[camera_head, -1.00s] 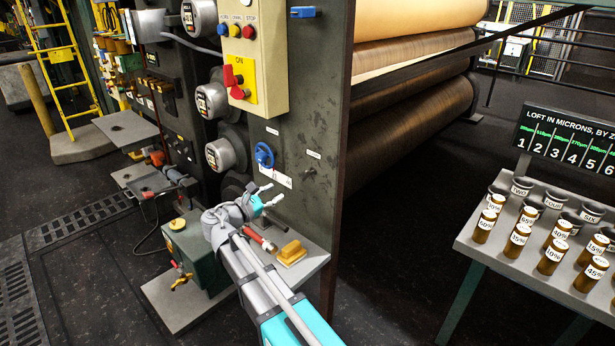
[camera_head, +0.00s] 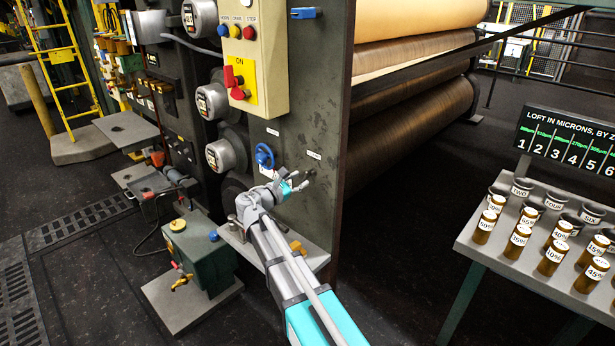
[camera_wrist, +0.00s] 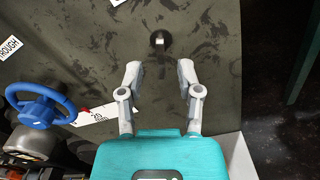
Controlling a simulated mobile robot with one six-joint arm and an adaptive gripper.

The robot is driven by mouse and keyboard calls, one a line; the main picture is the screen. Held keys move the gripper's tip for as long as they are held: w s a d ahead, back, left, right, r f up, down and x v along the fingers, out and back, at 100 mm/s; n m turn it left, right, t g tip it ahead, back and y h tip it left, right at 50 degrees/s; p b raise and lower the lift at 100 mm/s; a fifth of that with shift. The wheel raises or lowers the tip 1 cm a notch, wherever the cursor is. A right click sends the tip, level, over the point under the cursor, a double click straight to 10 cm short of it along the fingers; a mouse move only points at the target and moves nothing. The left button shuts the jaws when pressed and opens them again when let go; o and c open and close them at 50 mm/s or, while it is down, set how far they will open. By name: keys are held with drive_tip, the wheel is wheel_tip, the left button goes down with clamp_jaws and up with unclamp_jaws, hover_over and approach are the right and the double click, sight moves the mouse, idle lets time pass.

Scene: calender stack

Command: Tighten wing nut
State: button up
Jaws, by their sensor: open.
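A small dark fitting with a pale squarish end, which looks like the wing nut (camera_wrist: 160,40), stands out from the grey-green side panel in the wrist view. Its wings cannot be made out. In the head view my gripper's fingers cover most of that spot. My gripper (camera_wrist: 159,68) is open, its two grey fingers spread and pointing at the panel. In the wrist view the fitting lies just beyond the fingertips, roughly centred between them, with nothing held. My gripper also shows in the head view (camera_head: 301,181), close to the panel.
A blue handwheel (camera_wrist: 40,107) sits left of my gripper; it also shows in the head view (camera_head: 264,156). A yellow control box (camera_head: 254,55) is above. A grey ledge (camera_head: 318,258) with a yellow block is below. A table (camera_head: 480,250) of brown bottles stands right.

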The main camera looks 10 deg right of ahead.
sight(304, 177)
drive_tip(key=shift+x, duration=1.8)
